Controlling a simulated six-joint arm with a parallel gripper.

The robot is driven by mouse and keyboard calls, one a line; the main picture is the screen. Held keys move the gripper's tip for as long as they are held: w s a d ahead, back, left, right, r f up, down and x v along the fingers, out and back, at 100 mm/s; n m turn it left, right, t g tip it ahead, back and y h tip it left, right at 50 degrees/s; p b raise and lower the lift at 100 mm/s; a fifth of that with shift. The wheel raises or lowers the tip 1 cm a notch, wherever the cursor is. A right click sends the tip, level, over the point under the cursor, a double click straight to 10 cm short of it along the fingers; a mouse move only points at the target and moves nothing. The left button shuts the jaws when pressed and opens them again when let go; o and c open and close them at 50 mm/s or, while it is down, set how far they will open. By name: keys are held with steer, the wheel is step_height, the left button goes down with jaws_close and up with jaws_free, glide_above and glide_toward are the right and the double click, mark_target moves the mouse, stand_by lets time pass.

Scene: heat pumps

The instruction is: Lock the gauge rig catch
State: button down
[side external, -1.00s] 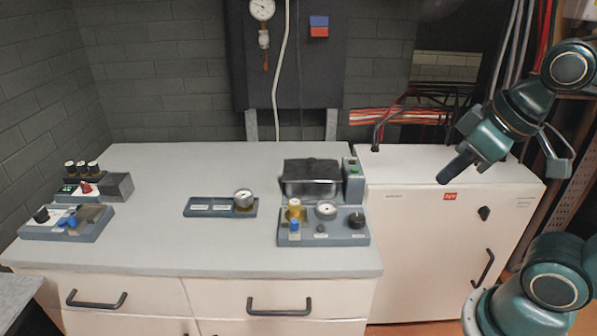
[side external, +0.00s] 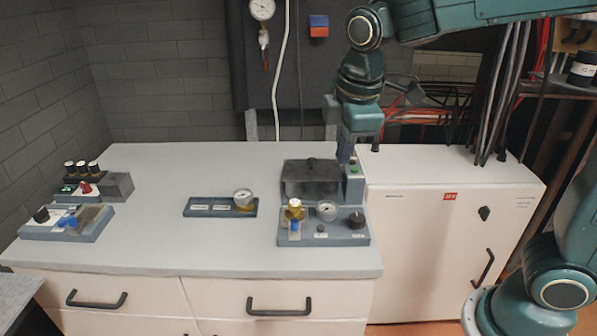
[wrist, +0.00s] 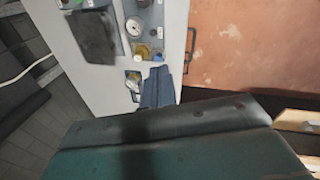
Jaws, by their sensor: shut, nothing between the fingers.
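The gauge rig (side external: 352,240) is a blue-grey base near the bench's front right, with a round dial (side external: 326,210), a brass fitting (side external: 294,211) and a black knob (side external: 357,219). The brass fitting (wrist: 142,52) and dial (wrist: 133,27) also show in the wrist view. I cannot tell which part is the catch. My gripper (side external: 346,158) is shut and empty, pointing down above the rig's back right, by a block with a green button (side external: 354,170). Its fingers (wrist: 157,82) also show in the wrist view.
A dark-topped box (side external: 311,175) stands behind the dial. A small tray with a gauge (side external: 243,198) lies to the left. Switch panels (side external: 85,222) stand at the far left. A white cabinet (side external: 420,230) adjoins the bench. The bench's middle left is clear.

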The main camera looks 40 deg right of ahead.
mark_target(295, 223)
steer(key=w+a+f+n+g+h, duration=0.1)
steer(key=w+a+f+n+g, duration=0.1)
steer(key=w+a+f+n, duration=0.6)
steer(key=a+f, duration=0.1)
steer(key=a, duration=0.2)
steer(key=shift+w+a+f+h, duration=0.25)
steer(key=shift+a+f+h, duration=0.05)
steer(key=shift+f+h, duration=0.1)
steer(key=x, duration=1)
steer(key=shift+d, duration=0.2)
steer(key=shift+w+d, duration=0.2)
steer(key=shift+d, duration=0.8)
steer(key=shift+w+d+r, duration=0.1)
steer(key=shift+w+d, duration=0.05)
steer(key=shift+d, duration=0.65)
